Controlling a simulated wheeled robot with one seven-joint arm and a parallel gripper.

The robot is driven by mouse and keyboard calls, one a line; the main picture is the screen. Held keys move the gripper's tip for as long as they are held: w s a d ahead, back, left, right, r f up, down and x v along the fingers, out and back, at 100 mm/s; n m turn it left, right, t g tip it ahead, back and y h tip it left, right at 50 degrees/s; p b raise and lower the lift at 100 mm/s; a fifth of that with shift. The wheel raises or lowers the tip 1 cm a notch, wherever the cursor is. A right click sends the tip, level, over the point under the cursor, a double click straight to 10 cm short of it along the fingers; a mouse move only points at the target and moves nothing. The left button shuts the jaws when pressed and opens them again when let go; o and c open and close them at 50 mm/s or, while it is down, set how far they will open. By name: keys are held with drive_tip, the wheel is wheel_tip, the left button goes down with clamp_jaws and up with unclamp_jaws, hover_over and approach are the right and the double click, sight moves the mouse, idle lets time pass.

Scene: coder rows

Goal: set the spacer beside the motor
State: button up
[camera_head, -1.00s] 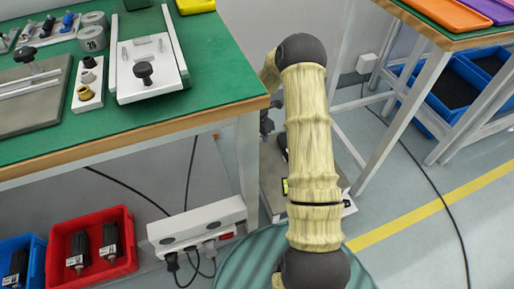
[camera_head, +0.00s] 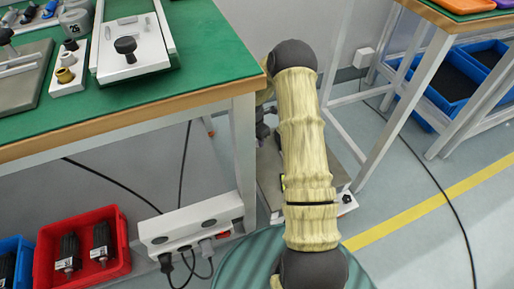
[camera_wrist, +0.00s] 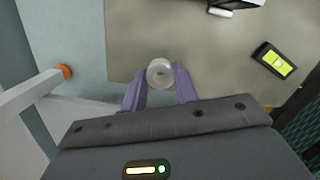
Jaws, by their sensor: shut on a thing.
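A pale, round, ring-like piece with a dark centre, which looks like the spacer (camera_wrist: 160,72), shows in the wrist view. My gripper (camera_wrist: 160,84) has its two purple fingers shut on it, one on each side. In the head view my arm hides the gripper and the spacer. Black cylindrical parts with white labels, which look like motors (camera_head: 68,254), stand in a red bin (camera_head: 124,243) below the bench at lower left. I cannot tell which motor is meant.
The green-topped bench (camera_head: 190,72) fills the upper left, with a white fixture (camera_head: 128,62) and grey cylinders on it. Its front right part is clear. A power strip (camera_head: 190,222) and cables hang below. Another bench (camera_head: 440,12) stands at upper right, with blue bins (camera_head: 450,85) underneath.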

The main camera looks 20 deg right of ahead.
wheel_tip(320, 180, down, 4)
drive_tip(key=b, duration=0.3)
drive_tip(key=shift+r, duration=0.1)
drive_tip(key=shift+r, duration=0.1)
drive_tip(key=o, duration=1)
drive_tip(key=shift+c, duration=0.2)
drive_tip(key=r+p, duration=0.2)
drive_tip(key=r, duration=0.2)
drive_tip(key=a+r+p, duration=0.1)
drive_tip(key=r+p, duration=0.2)
drive_tip(key=r, duration=0.1)
drive_tip(key=r+p, duration=0.2)
drive_tip(key=r, duration=0.2)
drive_tip(key=shift+s+a, duration=0.15)
drive_tip(key=shift+s, duration=0.15)
